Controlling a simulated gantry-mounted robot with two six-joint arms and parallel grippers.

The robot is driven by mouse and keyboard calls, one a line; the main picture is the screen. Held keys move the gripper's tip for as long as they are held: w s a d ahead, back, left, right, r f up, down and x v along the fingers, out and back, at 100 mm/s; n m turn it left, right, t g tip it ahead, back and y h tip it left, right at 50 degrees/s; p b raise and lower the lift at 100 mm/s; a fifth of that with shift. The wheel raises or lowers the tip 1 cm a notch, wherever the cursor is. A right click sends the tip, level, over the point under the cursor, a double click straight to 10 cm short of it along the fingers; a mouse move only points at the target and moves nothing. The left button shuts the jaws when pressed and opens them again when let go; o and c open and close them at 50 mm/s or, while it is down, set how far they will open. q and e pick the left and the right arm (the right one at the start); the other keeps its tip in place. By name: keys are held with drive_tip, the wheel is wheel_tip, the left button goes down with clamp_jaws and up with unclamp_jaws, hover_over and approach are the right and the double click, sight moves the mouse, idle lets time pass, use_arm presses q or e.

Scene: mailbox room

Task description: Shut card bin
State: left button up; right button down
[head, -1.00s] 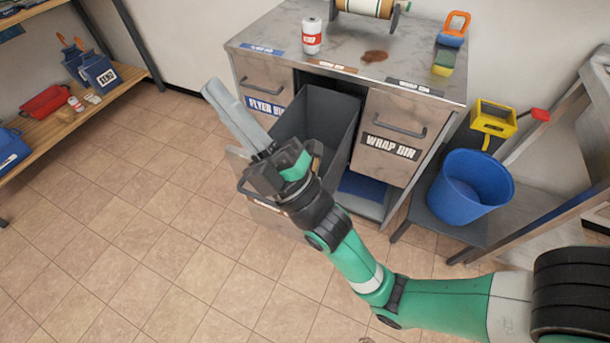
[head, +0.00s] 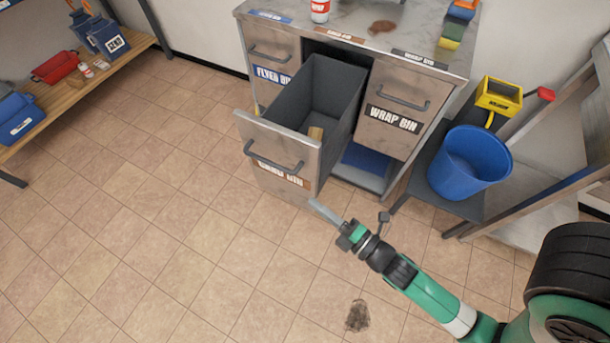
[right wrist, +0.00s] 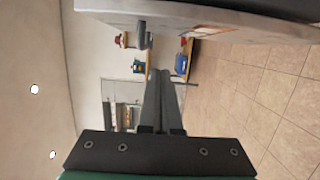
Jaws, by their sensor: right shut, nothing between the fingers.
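The card bin (head: 281,150) is a grey-metal-fronted drawer with a deep dark grey box, pulled well out of the middle of the cabinet. Its dark bar handle (head: 272,163) and partly readable label are on the front panel, and a small tan piece lies inside the box. My right gripper (head: 318,207) is shut and empty, just below and to the right of the front panel's lower right corner in the head view. Its closed fingers (right wrist: 164,95) also show in the right wrist view, below a pale panel edge. My left gripper is not in view.
The flyer bin (head: 271,58) and wrap bin (head: 393,108) flank the opening and look shut. A blue bucket (head: 468,165) and a yellow item (head: 498,97) stand on the right. A wooden shelf (head: 75,88) is at left.

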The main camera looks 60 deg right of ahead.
sight(305, 177)
drive_tip(key=w+d+p, duration=0.1)
drive_tip(key=w+p, duration=0.1)
drive_tip(key=w+d+p, duration=0.4)
drive_tip(key=w, duration=0.1)
drive_tip(key=shift+w+d+r+p, duration=0.1)
drive_tip(key=shift+d+p, duration=0.05)
drive_tip(key=shift+p, duration=0.25)
